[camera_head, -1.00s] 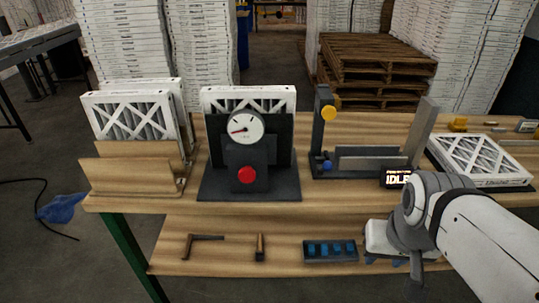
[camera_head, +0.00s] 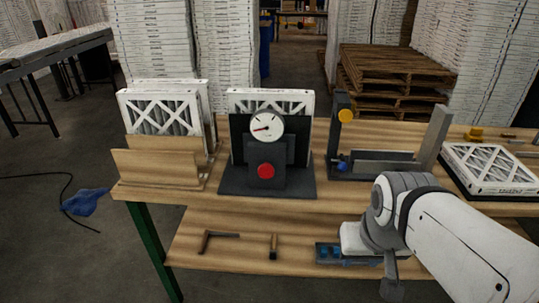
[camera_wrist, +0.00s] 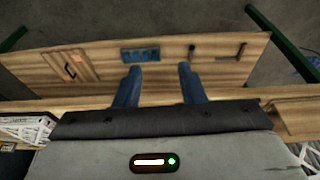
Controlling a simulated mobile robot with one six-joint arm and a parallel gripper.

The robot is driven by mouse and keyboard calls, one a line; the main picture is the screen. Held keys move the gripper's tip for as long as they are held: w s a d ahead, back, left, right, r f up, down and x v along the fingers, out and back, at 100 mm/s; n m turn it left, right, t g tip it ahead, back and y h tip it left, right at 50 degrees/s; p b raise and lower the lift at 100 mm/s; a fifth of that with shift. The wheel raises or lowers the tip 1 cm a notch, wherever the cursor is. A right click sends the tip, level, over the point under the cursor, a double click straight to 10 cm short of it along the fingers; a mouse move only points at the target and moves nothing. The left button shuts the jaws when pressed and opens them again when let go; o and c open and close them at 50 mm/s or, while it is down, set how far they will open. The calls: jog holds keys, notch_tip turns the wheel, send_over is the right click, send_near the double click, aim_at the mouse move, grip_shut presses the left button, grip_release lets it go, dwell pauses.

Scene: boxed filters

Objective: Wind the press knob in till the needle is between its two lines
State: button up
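The press is a dark stand on the bench top (camera_head: 300,185). It holds a round white dial (camera_head: 267,127) and a red knob (camera_head: 265,171) below it. The dial's needle is red and points left, slightly down; its two lines are too small to make out. A white framed filter (camera_head: 270,98) stands upright in the press behind the dial. In the wrist view my gripper (camera_wrist: 160,68) has two blue fingers well apart with nothing between them. It is over the bench's front, right of and apart from the knob. My arm hides the fingers in the head view.
A wooden rack (camera_head: 160,165) with upright filters stands left of the press. A dark fixture with a yellow knob (camera_head: 347,116) stands right of it. A flat filter (camera_head: 492,168) lies farther right. The lower shelf (camera_head: 225,262) holds tools and a blue-filled tray (camera_head: 328,252).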

jog(key=shift+o, duration=0.6)
jog(key=shift+w+a+f, duration=0.1)
jog(key=shift+w+a, duration=0.05)
jog(key=o, duration=0.6)
jog(key=w+a+f+t+b, duration=0.1)
jog(key=w, duration=0.2)
jog(key=w+a+f+t+b, duration=0.1)
jog(key=w+a+b, duration=0.1)
jog(key=w, duration=0.1)
jog(key=w+a+f+n+t+y+b, duration=0.1)
jog(key=w+f, duration=0.1)
jog(key=w, duration=0.1)
jog(key=shift+w+a, duration=0.3)
jog(key=m+t+h+b, duration=0.1)
jog(key=t+b, duration=1.4)
jog(key=t, duration=0.2)
send_near(266, 174)
jog(key=w+r, duration=0.1)
jog(key=shift+g, duration=0.3)
jog(key=p+x, duration=0.1)
jog(key=x, duration=0.6)
jog(key=shift+w, duration=0.1)
jog(key=shift+c, duration=0.3)
jog(key=c, duration=0.9)
